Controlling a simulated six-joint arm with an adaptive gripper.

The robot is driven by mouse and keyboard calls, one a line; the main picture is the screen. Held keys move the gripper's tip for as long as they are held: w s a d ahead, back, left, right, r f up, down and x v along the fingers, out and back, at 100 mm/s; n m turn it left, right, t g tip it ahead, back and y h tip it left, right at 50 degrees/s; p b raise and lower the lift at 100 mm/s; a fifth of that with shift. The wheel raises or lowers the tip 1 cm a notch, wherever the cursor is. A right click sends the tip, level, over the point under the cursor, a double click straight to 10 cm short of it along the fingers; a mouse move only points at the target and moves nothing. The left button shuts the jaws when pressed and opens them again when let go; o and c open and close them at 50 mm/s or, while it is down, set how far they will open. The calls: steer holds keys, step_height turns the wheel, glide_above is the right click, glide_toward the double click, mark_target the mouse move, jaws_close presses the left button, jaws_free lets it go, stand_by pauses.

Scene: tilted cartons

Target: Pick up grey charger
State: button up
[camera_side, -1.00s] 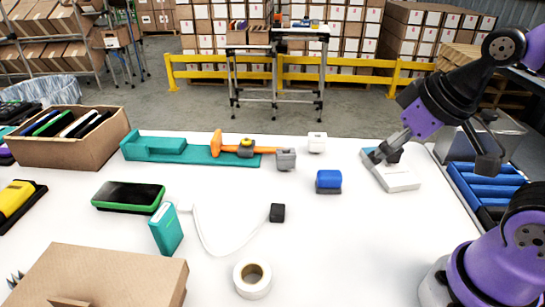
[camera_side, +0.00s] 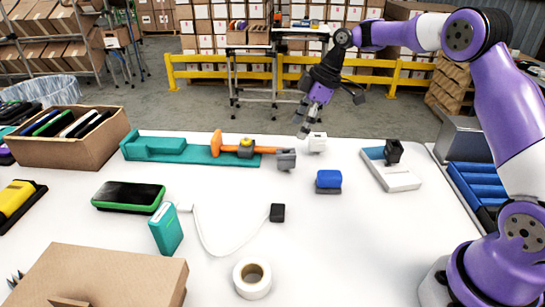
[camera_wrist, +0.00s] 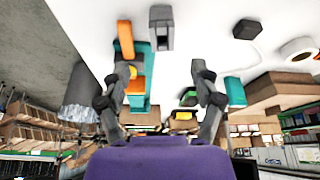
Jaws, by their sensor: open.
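The grey charger (camera_side: 286,158) is a small grey block on the white table, just right of the orange hammer's end. It also shows at the top middle of the wrist view (camera_wrist: 161,30). My gripper (camera_side: 304,128) is open and empty, above the back edge of the table. In the side view it appears above and slightly right of the grey charger. In the wrist view its two fingers (camera_wrist: 160,100) stand wide apart, with nothing between them. A white charger (camera_side: 317,142) sits just behind and right of the grey one, partly overlapped by my gripper.
An orange hammer (camera_side: 225,147) lies on a teal tray (camera_side: 150,157) to the left. A blue-topped block (camera_side: 328,180) stands in front right. A black block (camera_side: 394,151) stands on a white-and-blue case (camera_side: 400,180). A cabled black plug (camera_side: 277,212) lies in front.

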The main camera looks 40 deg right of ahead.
mark_target(283, 159)
steer(key=x, duration=0.5)
steer(key=shift+w+f, duration=0.1)
steer(key=shift+f, duration=0.15)
steer(key=x, duration=0.5)
steer(key=shift+a, duration=0.2)
jaws_close()
